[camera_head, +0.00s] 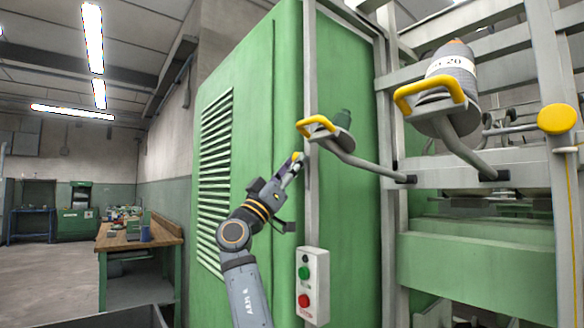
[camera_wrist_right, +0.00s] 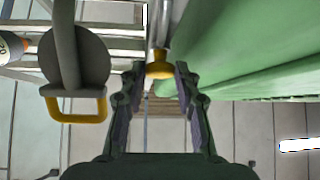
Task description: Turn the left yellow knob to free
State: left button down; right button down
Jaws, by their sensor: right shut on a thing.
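The left yellow knob (camera_head: 297,157) is a small round piece beside the grey upright at the green cabinet's edge. My right gripper (camera_head: 292,168) reaches up to it from below, and its fingers partly cover it. In the right wrist view the knob (camera_wrist_right: 159,71) sits between the fingertips of my right gripper (camera_wrist_right: 160,75), on the end of a metal shaft. The fingers are shut on it. A second, larger yellow knob (camera_head: 557,118) stands on the frame at the right. My left gripper is not in view.
A bobbin holder with a yellow handle (camera_head: 318,121) sticks out just above my right gripper; another (camera_head: 436,91) carries a grey bobbin (camera_head: 453,68). A button box (camera_head: 312,286) is below right. The green cabinet (camera_head: 245,170) stands close behind my arm. A workbench (camera_head: 140,236) is far left.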

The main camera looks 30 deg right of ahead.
jog(key=c, duration=1.2)
grip_release()
jog(key=shift+o, duration=1.1)
jog(key=shift+s, duration=0.1)
jog(key=v, duration=0.8)
jog(key=shift+s, duration=0.1)
